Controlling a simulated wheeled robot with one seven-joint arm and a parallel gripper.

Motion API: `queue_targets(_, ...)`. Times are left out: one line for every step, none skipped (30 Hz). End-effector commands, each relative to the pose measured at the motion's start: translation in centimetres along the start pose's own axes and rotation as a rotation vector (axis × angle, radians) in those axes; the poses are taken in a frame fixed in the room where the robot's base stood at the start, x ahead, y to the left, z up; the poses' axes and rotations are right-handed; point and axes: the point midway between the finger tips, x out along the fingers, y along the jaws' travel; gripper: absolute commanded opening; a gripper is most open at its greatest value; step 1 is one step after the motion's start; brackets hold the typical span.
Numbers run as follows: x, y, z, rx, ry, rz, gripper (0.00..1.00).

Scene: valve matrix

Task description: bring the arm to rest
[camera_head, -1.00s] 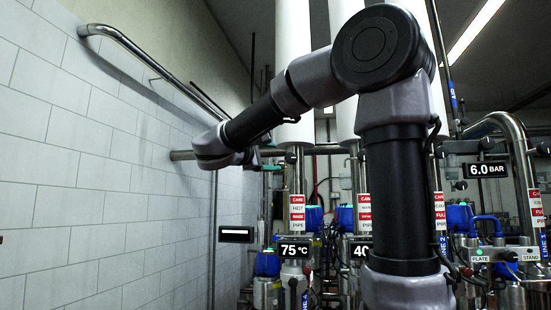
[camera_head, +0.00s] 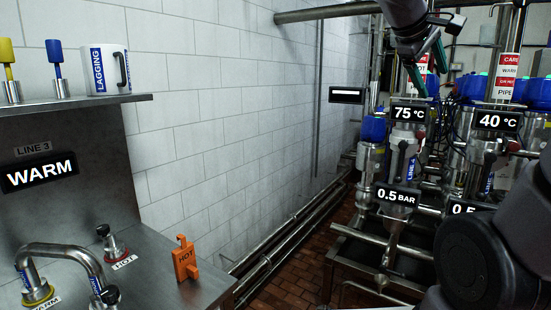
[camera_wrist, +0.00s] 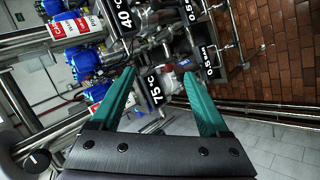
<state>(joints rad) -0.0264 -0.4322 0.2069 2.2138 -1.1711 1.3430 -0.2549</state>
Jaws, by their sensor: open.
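My gripper (camera_head: 432,82) hangs at the upper right of the head view, its two green fingers spread and pointing down in front of the pipework. In the wrist view my gripper (camera_wrist: 159,73) is open, with nothing held between the fingers. The 75 °C display (camera_head: 408,113) shows just below the fingers in the head view; in the wrist view the same display (camera_wrist: 155,88) appears between them. I cannot tell how far the fingers are from the pipework. My dark arm link fills the lower right of the head view.
Blue-capped valves (camera_head: 374,130) crowd the right. Brick floor (camera_head: 290,285) is open between.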

Motion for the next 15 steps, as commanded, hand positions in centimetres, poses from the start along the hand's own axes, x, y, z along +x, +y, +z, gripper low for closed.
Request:
queue_targets(0.2,-1.8,1.4,0.078,0.01,-0.089,0.79)
queue_targets(0.3,-3.0,2.1,0.129,0.016,-0.149,0.79)
queue_targets(0.3,-4.5,2.8,0.2,0.026,-0.228,0.79)
queue_targets(0.1,-5.7,3.2,0.256,0.035,-0.285,0.79)
queue_targets(0.0,-6.8,3.6,0.312,0.042,-0.343,0.79)
queue_targets(-0.3,-8.1,4.0,0.391,0.055,-0.418,0.79)
queue_targets(-0.6,-9.1,4.2,0.449,0.063,-0.472,0.79)
queue_targets(-0.9,-9.9,4.3,0.507,0.072,-0.524,0.79)
queue_targets(-1.3,-10.8,4.4,0.582,0.083,-0.589,0.79)
queue_targets(-1.6,-11.4,4.5,0.634,0.091,-0.633,0.79)
queue_targets(-2.0,-11.9,4.4,0.684,0.099,-0.675,0.79)
queue_targets(-2.4,-12.5,4.4,0.745,0.106,-0.723,0.79)
queue_targets(-2.7,-12.8,4.3,0.786,0.112,-0.756,0.79)
queue_targets(-2.9,-13.0,4.2,0.821,0.117,-0.783,0.79)
queue_targets(-3.2,-13.3,4.2,0.863,0.12,-0.816,0.79)
